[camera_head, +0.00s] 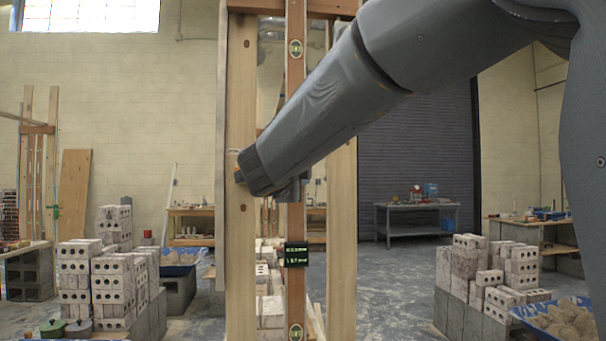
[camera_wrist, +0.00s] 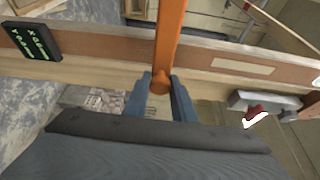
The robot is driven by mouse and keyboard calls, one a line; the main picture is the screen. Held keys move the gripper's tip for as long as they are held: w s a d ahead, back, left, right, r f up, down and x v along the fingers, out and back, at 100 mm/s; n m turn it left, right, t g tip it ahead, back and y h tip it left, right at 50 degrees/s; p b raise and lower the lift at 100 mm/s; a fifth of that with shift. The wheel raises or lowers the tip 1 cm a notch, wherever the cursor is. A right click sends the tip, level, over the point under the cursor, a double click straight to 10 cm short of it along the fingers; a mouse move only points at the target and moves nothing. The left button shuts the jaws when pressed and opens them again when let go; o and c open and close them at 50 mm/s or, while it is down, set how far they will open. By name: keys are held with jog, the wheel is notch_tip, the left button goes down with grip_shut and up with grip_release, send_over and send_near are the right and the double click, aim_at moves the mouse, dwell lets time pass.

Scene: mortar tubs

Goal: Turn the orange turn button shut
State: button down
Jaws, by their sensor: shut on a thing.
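The orange turn button (camera_wrist: 169,38) shows in the wrist view as a long bar with a rounded end. It runs from the top edge down to between my fingers and crosses the brown wooden rail (camera_wrist: 100,50). My gripper (camera_wrist: 161,84) has one blue-grey finger on each side of the rounded end and is shut on it. In the head view my arm hides the gripper and the button. The same brown rail (camera_head: 295,222) stands upright there, just behind my wrist.
The rail carries a small dark display (camera_head: 296,255). Pale upright posts (camera_head: 241,285) flank it. In the wrist view a grey metal fitting (camera_wrist: 264,101) with a red part lies right of my fingers. Block stacks (camera_head: 104,285) stand left, others (camera_head: 505,268) right; open floor lies between.

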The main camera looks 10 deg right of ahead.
jog(key=c, duration=1.5)
grip_release()
jog(key=shift+a+f, duration=0.2)
jog(key=shift+f, duration=0.05)
jog(key=shift+d, duration=0.1)
jog(key=shift+r, duration=0.1)
jog(key=b+v, duration=0.1)
jog(key=v, duration=0.7)
jog(key=shift+w, duration=0.1)
